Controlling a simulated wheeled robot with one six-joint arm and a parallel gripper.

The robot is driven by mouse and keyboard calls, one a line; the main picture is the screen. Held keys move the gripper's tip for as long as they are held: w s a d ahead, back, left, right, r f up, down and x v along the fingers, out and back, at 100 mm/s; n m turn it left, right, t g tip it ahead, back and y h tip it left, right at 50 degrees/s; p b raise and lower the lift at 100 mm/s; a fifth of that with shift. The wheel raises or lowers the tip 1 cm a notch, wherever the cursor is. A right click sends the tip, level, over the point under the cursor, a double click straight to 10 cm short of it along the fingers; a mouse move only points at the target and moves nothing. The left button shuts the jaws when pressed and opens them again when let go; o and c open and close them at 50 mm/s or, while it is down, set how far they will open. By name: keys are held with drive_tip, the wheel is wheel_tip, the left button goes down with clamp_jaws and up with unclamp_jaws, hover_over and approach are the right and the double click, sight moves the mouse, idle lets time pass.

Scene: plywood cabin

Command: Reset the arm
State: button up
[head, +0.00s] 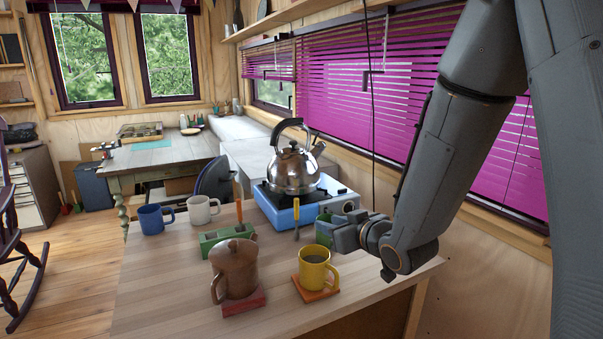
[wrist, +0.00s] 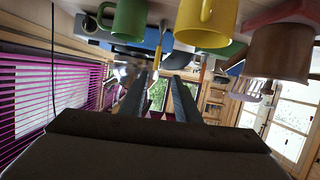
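My gripper (head: 345,237) hangs at the right of the wooden table, low above its top, on my grey arm. In the wrist view, which looks upside down, its two fingers (wrist: 160,88) stand apart with a gap between them, and nothing shows held. A green mug (head: 323,231) is just behind the gripper in the head view, partly hidden by it; it also shows in the wrist view (wrist: 130,20). I cannot tell whether the gripper touches it. A yellow mug (head: 315,270) with dark liquid stands on an orange coaster (head: 305,290), in front and to the left of the gripper.
A steel kettle (head: 293,170) stands on a blue stove (head: 340,196) behind. A green block (head: 215,240), blue mug (head: 151,220) and white mug (head: 199,210) are left. Purple blinds (head: 340,90) line the right wall.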

drive_tip(key=s+d+f+m+g+h, duration=0.3)
drive_tip(key=s+d+g, duration=0.25)
drive_tip(key=s, duration=0.45)
drive_tip(key=s+d+f+m+g+h, duration=0.35)
drive_tip(key=s+d, duration=0.35)
drive_tip(key=s, duration=0.4)
wheel_tip(320, 180, down, 12)
drive_tip(key=s+g+b, duration=0.1)
drive_tip(key=g+b, duration=0.2)
drive_tip(key=b, duration=0.7)
drive_tip(key=shift+s+a+r+n, duration=0.2)
drive_tip(key=shift+s+a+n, duration=0.05)
drive_tip(key=shift+s+n, duration=0.1)
drive_tip(key=shift+o, duration=0.5)
drive_tip(key=shift+a, duration=0.1)
